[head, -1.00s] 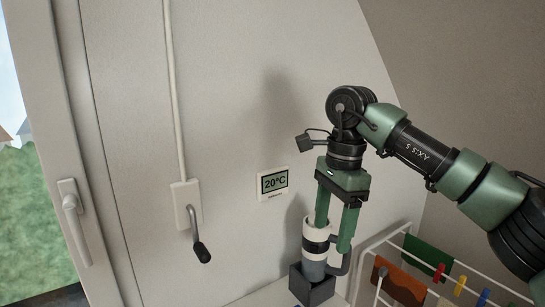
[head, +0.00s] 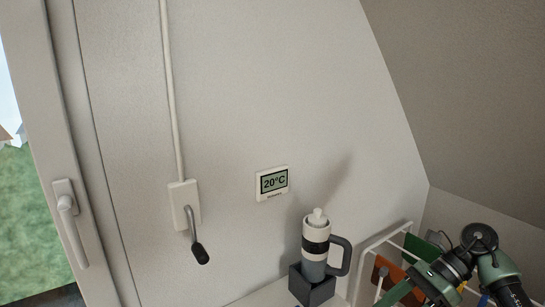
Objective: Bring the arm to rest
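My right arm comes in at the lower right. Its gripper (head: 402,291) points down and left, and the lower picture edge cuts it off, so I cannot tell whether it is open or shut. A white and grey bottle (head: 315,243) with a black band and a dark handle stands upright in a dark square holder (head: 312,288). The gripper is to the right of the bottle and apart from it. My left gripper is not in view.
A drying rack (head: 372,243) with coloured cloths stands behind my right arm. A 20°C display (head: 272,182) and a crank handle (head: 197,240) are on the wall. A window handle (head: 69,222) is at the left. The upper space is free.

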